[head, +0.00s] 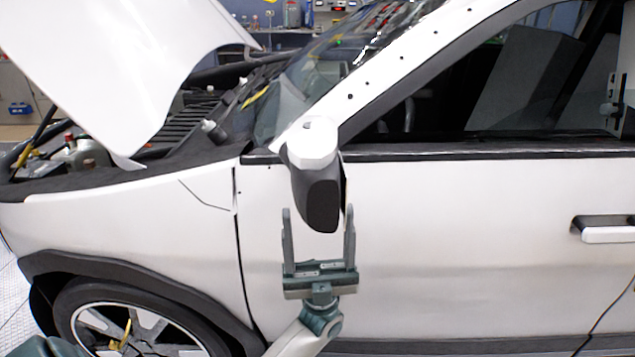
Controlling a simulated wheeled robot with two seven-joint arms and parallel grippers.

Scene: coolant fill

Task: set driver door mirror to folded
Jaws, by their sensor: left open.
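The driver door mirror (316,178) is on the white car's front door, at the lower corner of the side window. It has a white cap on top and a dark housing below. My left gripper (318,222) points up at the mirror from below with its jaws open. One finger stands to the left of the housing's lower part and the other to its right. I cannot tell whether either finger touches the housing. My right gripper is not in view.
The white door (450,240) fills the right side, with a door handle (605,229) at the far right. The raised hood (120,70) and open engine bay are at the left. The front wheel (140,320) is at the lower left.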

